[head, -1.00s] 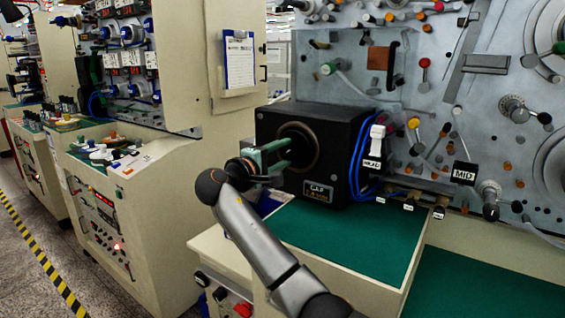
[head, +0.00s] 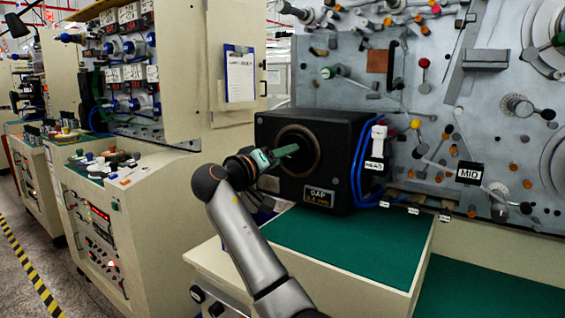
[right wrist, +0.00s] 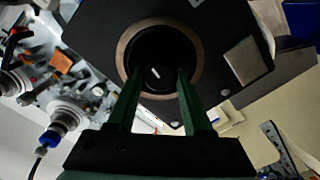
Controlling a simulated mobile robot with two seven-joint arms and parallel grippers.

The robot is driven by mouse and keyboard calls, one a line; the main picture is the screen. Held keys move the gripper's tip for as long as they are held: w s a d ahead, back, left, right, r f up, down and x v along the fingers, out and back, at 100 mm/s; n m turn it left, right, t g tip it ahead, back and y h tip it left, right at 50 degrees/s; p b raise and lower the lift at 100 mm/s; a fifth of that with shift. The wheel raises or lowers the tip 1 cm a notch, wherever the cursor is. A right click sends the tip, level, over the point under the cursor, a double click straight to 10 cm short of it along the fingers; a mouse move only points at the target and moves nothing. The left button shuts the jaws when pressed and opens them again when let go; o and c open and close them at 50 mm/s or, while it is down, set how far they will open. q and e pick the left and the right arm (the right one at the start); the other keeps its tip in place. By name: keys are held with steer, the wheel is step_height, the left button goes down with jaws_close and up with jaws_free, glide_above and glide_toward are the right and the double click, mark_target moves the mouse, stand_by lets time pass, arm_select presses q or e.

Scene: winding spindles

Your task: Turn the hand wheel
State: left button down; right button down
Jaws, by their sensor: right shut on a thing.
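The hand wheel (head: 306,163) is a dark round piece inside a brownish ring on the front of a black box (head: 345,150). In the right wrist view the wheel (right wrist: 157,50) shows a short white mark near its middle. My right gripper (head: 291,152) reaches in from the left with its green fingers inside the ring. In the right wrist view the gripper (right wrist: 160,76) has one finger on each side of the dark middle part and is shut on it. The fingertips partly hide the wheel's sides. My left gripper is not in view.
A green mat (head: 350,245) covers the bench top in front of the box and is clear. Blue cables (head: 362,165) hang at the box's right side. A grey panel (head: 445,110) with spindles and rollers stands behind. A beige cabinet (head: 120,200) stands on the left.

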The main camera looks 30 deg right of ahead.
steer(key=shift+m, duration=0.6)
steer(key=shift+c, duration=1.5)
jaws_free()
steer(key=shift+a, duration=0.1)
steer(key=b+v, duration=0.1)
steer(key=v, duration=1.1)
steer(key=shift+s, duration=0.2)
steer(key=shift+a+f, duration=0.1)
steer(key=shift+a, duration=0.1)
